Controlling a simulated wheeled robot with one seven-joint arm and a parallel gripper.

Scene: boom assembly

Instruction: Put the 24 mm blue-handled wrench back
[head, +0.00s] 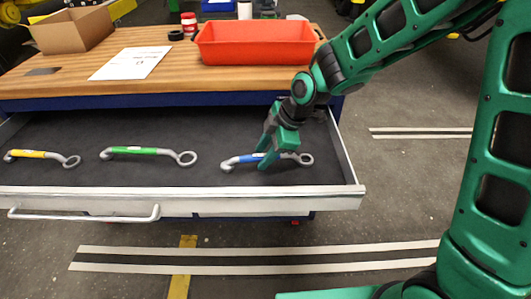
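The blue-handled wrench (240,160) lies in the open drawer (180,202), at its right part, with its ring end to the right. I cannot read its size. My green gripper (266,154) points down at the wrench, with its fingers at the right part of the blue handle, one in front and one behind. I cannot tell whether the fingers press on the handle or stand a little apart from it. The wrench seems to lie at the drawer floor, but a small gap below it could be hidden.
A green-handled wrench (140,151) and a yellow-handled wrench (35,154) lie in the same drawer to the left. On the wooden worktop (170,70) above stand an orange-red bin (255,45), a cardboard box (70,28) and a paper sheet (130,63). Dark drawer floor between the wrenches is free.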

